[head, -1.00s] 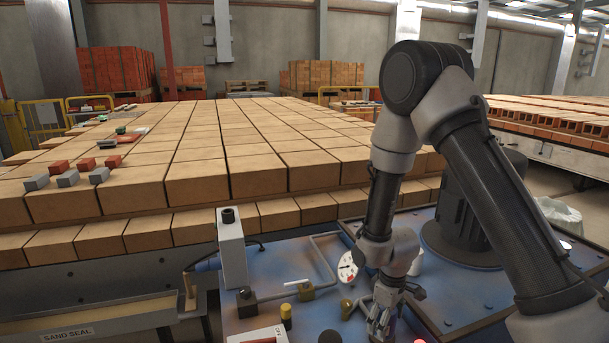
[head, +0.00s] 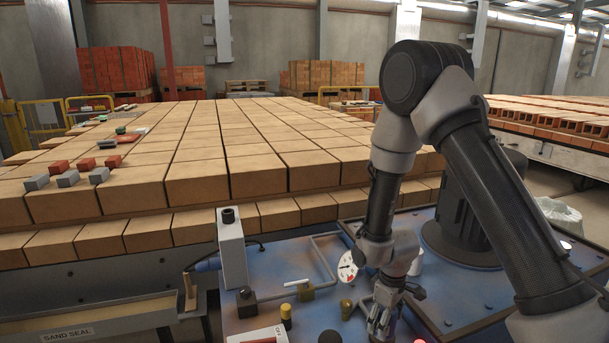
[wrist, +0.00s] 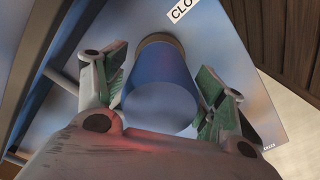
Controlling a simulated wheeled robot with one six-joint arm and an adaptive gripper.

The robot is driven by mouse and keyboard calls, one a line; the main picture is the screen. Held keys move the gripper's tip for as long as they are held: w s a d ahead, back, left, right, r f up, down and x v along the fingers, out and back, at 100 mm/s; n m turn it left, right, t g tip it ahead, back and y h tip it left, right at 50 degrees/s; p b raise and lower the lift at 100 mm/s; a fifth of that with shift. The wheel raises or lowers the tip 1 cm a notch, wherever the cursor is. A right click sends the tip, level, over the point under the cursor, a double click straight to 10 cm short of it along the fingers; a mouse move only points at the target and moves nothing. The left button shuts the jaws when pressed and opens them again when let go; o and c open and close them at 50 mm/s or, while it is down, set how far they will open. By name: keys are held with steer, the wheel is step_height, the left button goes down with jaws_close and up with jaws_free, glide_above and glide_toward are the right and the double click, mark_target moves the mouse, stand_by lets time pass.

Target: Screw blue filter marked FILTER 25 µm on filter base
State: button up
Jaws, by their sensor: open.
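A blue cylinder (wrist: 160,90), which looks like the filter, stands between the fingers of my gripper (wrist: 165,100) in the wrist view. Its far end meets a brownish-brass ring (wrist: 162,40), perhaps the filter base; how the two are joined cannot be told. No marking is readable on the blue side that shows. My gripper is open, with one green-padded finger on each side of the cylinder and a gap at least on the right. In the head view my gripper (head: 382,318) points down over the blue bench, and I cannot make out the filter there.
The blue bench (head: 400,292) carries a pipe (head: 326,262), a white dial (head: 347,268), a grey box (head: 232,248), a yellow-and-black knob (head: 286,316) and a brass fitting (head: 346,308) close left of my gripper. Rows of bricks (head: 190,185) lie behind it.

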steer(key=n, duration=0.4)
steer(key=shift+n, duration=0.3)
steer(key=n, duration=0.3)
steer(key=shift+n, duration=0.4)
steer(key=n, duration=0.8)
steer(key=shift+n, duration=0.4)
steer(key=c, duration=1.2)
steer(key=shift+o, duration=0.2)
steer(key=shift+m, duration=1.4)
